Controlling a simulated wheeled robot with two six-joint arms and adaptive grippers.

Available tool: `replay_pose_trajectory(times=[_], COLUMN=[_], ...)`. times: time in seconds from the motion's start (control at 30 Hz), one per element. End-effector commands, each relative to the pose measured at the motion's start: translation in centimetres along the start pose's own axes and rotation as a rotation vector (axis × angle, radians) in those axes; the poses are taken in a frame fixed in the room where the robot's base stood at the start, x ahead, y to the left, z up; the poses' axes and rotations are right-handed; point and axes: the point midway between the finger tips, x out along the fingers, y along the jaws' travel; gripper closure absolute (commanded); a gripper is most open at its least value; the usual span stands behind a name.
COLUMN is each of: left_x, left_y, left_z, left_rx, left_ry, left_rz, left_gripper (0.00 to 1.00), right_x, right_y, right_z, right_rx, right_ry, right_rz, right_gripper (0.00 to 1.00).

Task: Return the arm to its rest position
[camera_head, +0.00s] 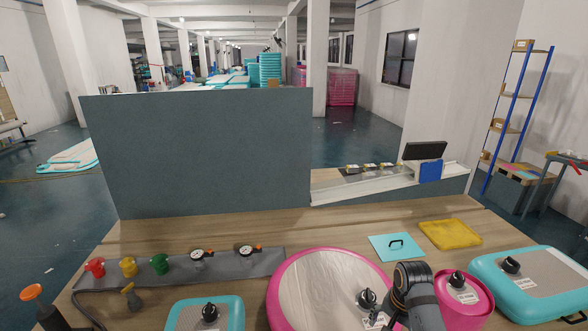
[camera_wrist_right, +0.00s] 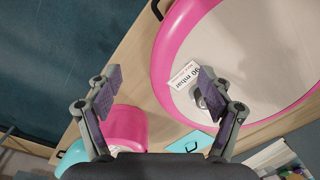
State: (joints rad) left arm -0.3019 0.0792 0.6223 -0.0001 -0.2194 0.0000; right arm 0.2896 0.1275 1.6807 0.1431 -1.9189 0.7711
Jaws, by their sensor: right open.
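My right arm (camera_head: 415,295) comes in from the bottom edge in the head view, between the large pink-rimmed round inflatable (camera_head: 285,290) and the pink cylinder (camera_head: 478,292). In the wrist view my right gripper (camera_wrist_right: 158,88) is open, its two fingers well apart with nothing between them. Behind the fingers lie the table and the pink-rimmed inflatable (camera_wrist_right: 172,60); one finger partly covers its valve and label. The pink cylinder (camera_wrist_right: 125,125) shows beside the other finger. My left gripper is not in view.
A grey mat (camera_head: 225,268) holds red, yellow and green caps and two gauges. Teal inflatables (camera_head: 485,270) lie at front right and front left. A teal plate with a handle (camera_head: 380,250) and a yellow tray (camera_head: 462,233) lie behind. A grey panel (camera_head: 200,150) stands at the back.

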Motion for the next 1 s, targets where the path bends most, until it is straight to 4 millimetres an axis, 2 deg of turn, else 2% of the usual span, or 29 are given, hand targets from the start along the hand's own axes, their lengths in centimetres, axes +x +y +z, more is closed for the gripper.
replay_pose_trajectory(times=[0.07,0.17,0.47,0.67,1.0], left_x=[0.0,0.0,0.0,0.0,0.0], left_y=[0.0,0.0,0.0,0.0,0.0], left_z=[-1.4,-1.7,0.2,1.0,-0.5], left_rx=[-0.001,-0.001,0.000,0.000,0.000], left_ry=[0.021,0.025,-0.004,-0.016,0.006], left_rz=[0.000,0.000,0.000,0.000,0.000], left_gripper=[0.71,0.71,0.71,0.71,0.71], right_x=[0.7,1.4,2.7,2.2,-0.5], right_y=[0.7,1.8,5.7,8.2,11.7], right_z=[0.8,2.0,6.6,9.7,14.1], right_rx=[-0.043,-0.110,-0.365,-0.541,-0.802], right_ry=[0.014,0.038,0.125,0.186,0.282], right_rz=[-0.003,-0.007,-0.018,-0.019,-0.010], right_gripper=[0.20,0.20,0.20,0.20,0.20])
